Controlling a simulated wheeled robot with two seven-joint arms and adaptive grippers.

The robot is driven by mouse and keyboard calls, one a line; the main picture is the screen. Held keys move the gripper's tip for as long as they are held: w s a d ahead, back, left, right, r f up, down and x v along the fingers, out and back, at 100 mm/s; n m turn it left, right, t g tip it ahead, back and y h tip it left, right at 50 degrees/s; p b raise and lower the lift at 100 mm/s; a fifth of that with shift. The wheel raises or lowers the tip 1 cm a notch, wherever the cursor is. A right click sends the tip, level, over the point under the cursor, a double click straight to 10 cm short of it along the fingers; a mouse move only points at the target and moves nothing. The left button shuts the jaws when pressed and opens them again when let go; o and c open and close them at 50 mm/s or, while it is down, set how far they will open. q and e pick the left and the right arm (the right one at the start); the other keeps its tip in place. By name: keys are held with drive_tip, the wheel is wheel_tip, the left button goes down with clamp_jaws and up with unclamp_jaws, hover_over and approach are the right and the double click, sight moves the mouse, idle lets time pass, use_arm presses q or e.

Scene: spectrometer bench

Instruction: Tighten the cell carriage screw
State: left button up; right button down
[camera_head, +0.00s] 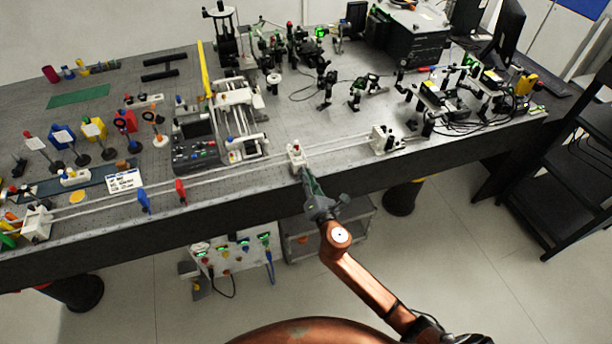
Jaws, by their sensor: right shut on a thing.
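The cell carriage (295,156) is a small white block with a red top. It sits on the long pale rail (235,173) along the front of the bench. My right gripper (305,174) reaches up from the front edge and is shut at the carriage's near side. The carriage screw is hidden between the fingers, too small to make out. My left gripper is not in view.
A blue holder (144,201) and a red holder (181,190) stand by the rail to the left. White end blocks (37,224) and (385,139) close the rail. A grey instrument (195,145) stands behind. Bench surface right of the instrument is partly clear.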

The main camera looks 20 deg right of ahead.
drive_tip(key=m, duration=1.3)
drive_tip(key=shift+f, duration=0.1)
drive_tip(key=shift+m, duration=0.3)
drive_tip(key=c, duration=2)
unclamp_jaws()
drive_tip(key=shift+o, duration=0.2)
drive_tip(key=shift+s, duration=0.1)
drive_tip(key=s, duration=1.1)
drive_tip(key=shift+s+d, duration=0.2)
drive_tip(key=shift+s, duration=0.2)
